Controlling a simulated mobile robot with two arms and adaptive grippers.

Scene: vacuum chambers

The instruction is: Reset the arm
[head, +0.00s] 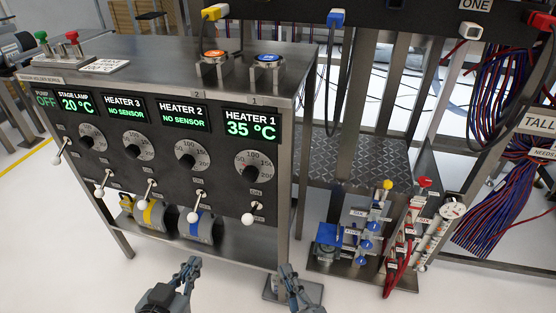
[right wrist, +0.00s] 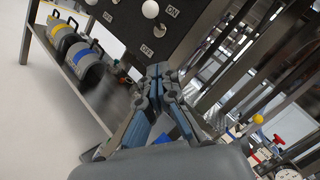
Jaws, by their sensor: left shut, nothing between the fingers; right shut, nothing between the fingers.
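My left gripper (head: 187,272) is low in the head view, in front of the heater panel (head: 225,178), with its fingers shut and empty. My right gripper (head: 288,274) is to its right, below the panel's right end, also shut and empty. In the right wrist view the right gripper's fingers (right wrist: 160,78) meet in the middle, beside the dark panel. Both grippers appear apart from the panel. The panel carries a row of dials, white-knobbed levers and green displays; Heater 1 (head: 250,125) reads 35 °C.
A shelf under the panel holds a yellow-banded roll (head: 150,216) and a blue-banded roll (head: 196,226). Right of the bench stand valves with a yellow knob (head: 387,185) and a red knob (head: 425,182). Cable bundles (head: 505,205) hang at the far right. White floor is clear at the lower left.

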